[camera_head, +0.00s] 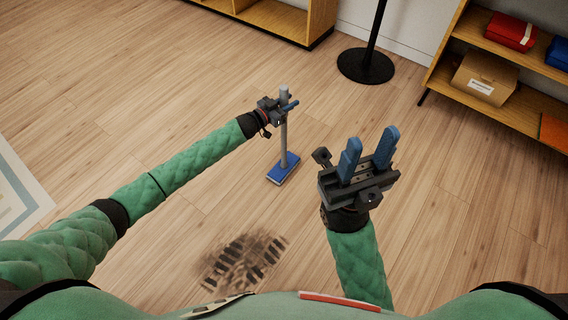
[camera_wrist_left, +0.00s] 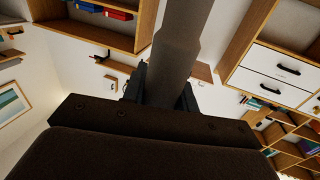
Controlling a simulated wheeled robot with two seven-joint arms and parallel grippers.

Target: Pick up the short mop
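The short mop (camera_head: 284,140) stands upright on the floor in front of me, with a grey handle and a flat blue head (camera_head: 283,168). My left gripper (camera_head: 287,104) is at the upper part of the handle, with its blue fingers on either side, and looks shut on it. In the left wrist view the grey handle (camera_wrist_left: 180,45) runs up from between the dark fingers. I cannot tell whether the head touches the floor. My right gripper (camera_head: 369,154) is open and empty, to the right of the mop and nearer to me.
A dark dirty patch (camera_head: 245,262) lies on the wooden floor near me. A round black lamp base (camera_head: 366,66) stands behind the mop. A wooden shelf (camera_head: 515,55) with boxes is at the back right, and another low shelf (camera_head: 270,17) at the back.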

